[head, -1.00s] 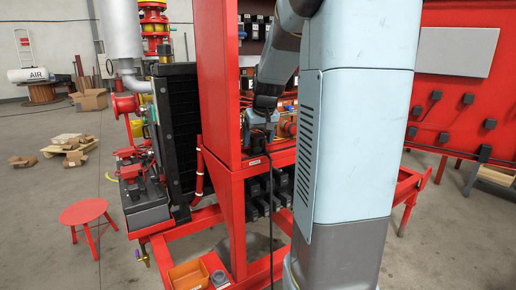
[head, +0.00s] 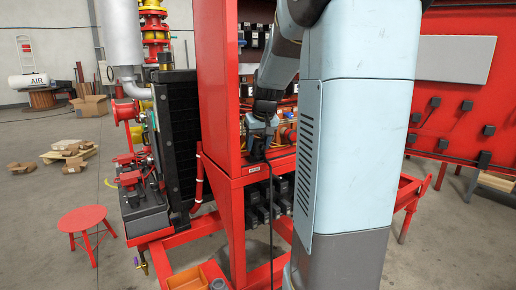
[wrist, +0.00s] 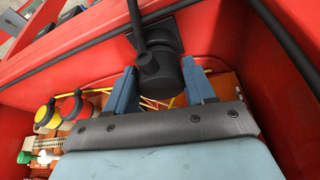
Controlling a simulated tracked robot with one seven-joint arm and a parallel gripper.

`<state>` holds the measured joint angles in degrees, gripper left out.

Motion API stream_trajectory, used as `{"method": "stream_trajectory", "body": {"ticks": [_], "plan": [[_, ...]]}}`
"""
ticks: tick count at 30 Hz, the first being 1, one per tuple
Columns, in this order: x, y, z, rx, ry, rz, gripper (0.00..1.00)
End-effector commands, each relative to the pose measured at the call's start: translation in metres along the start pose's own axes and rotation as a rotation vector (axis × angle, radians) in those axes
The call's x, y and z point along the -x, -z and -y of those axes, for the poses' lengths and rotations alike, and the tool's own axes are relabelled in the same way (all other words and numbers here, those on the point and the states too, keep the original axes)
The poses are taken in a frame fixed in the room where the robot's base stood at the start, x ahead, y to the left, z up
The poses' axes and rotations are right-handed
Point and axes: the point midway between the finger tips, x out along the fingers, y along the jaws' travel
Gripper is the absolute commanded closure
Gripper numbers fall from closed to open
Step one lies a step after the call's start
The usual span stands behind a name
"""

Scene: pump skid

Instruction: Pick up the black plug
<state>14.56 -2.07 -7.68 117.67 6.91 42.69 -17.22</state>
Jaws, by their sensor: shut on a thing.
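The black plug (wrist: 157,68) shows in the wrist view, a dark round body with a black cable rising from it. The blue fingers of my gripper (wrist: 160,84) are on either side of it, shut on it. A square black box (wrist: 165,33) lies just behind the plug; I cannot tell whether the two are joined. In the head view my gripper (head: 262,124) is small, above the red ledge inside the cabinet. The plug is hard to make out there. A black cable (head: 270,205) hangs down the front.
Red cabinet walls (head: 218,85) stand close on the left of my gripper. Yellow and red round buttons (wrist: 72,107) and thin wires lie below it in the wrist view. A red stool (head: 83,218) and orange bin (head: 187,279) stand front left.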

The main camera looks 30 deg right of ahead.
Motion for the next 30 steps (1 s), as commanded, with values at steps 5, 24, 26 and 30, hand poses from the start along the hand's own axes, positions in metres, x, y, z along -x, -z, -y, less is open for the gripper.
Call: {"method": "stream_trajectory", "body": {"ticks": [5,24,26,30], "plan": [[0.029,0.009,0.000,0.000,-0.001,-0.007,0.82],[0.148,-0.063,0.011,-0.001,-0.001,-0.004,0.82],[0.153,-0.069,0.012,-0.001,-0.001,-0.005,0.82],[0.162,-0.077,0.013,-0.001,-0.001,-0.003,0.82]]}}
